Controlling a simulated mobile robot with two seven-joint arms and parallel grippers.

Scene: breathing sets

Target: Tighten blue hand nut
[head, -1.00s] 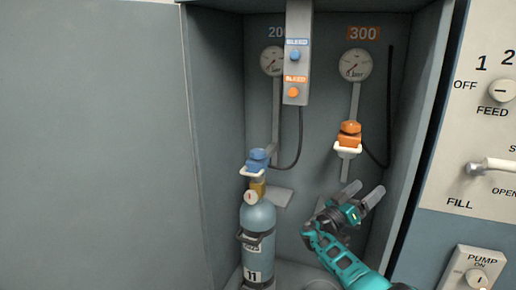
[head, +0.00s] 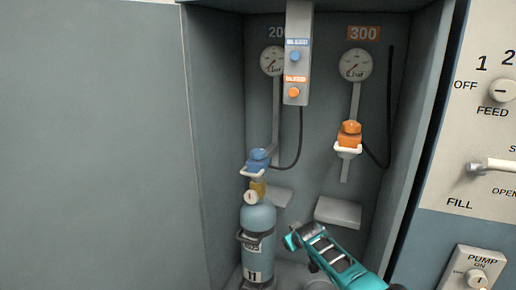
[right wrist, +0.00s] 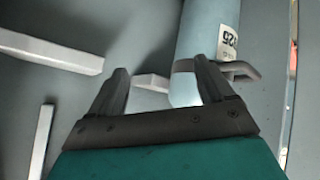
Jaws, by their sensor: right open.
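The blue hand nut (head: 257,158) sits in a white bracket at the top of the grey-blue cylinder (head: 257,218), above its yellowish valve, in the left half of the cabinet. My right gripper (head: 305,237) is low, to the right of the cylinder and well below the nut. In the right wrist view my right gripper (right wrist: 160,70) has its two fingers apart with nothing held. The cylinder (right wrist: 207,35) shows there beyond the right finger. The nut is not in the wrist view. My left gripper is not in view.
An orange hand nut (head: 349,134) hangs in a bracket to the right. A hanging box with blue and orange buttons (head: 297,60) is above. A grey block (head: 338,212) is on the back wall near my arm. The cabinet side wall (head: 408,150) bounds the right.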

